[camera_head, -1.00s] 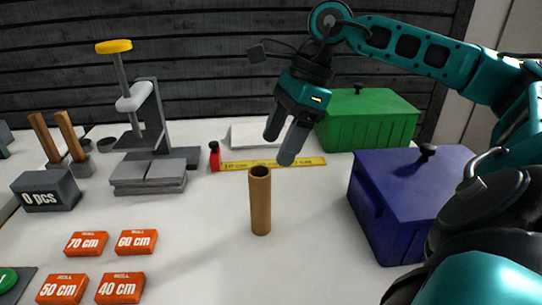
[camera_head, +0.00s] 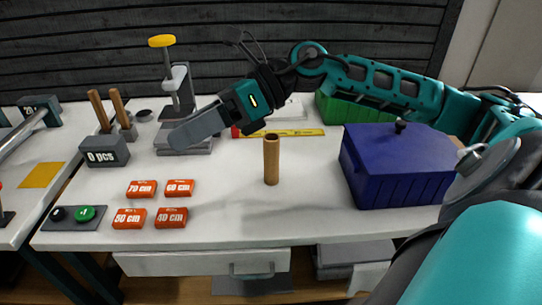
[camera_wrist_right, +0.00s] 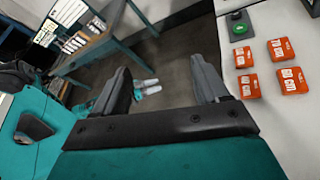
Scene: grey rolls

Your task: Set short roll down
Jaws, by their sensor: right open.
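The short roll, a brown cardboard tube (camera_head: 271,160), stands upright on the white table (camera_head: 310,210) in the head view. My right gripper (camera_head: 180,138) is up and to the left of the roll, apart from it, with its fingers pointing left. In the right wrist view the fingers of my right gripper (camera_wrist_right: 165,85) are spread wide with nothing between them. The roll is not in the wrist view. My left gripper is in neither view.
A blue box (camera_head: 400,175) stands right of the roll, with a green box (camera_head: 350,108) behind. Orange labelled blocks (camera_head: 171,217) lie front left, beside a green button (camera_head: 85,213). A grey press (camera_head: 183,90) and yellow ruler (camera_head: 290,133) are at the back. Bare table surrounds the roll.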

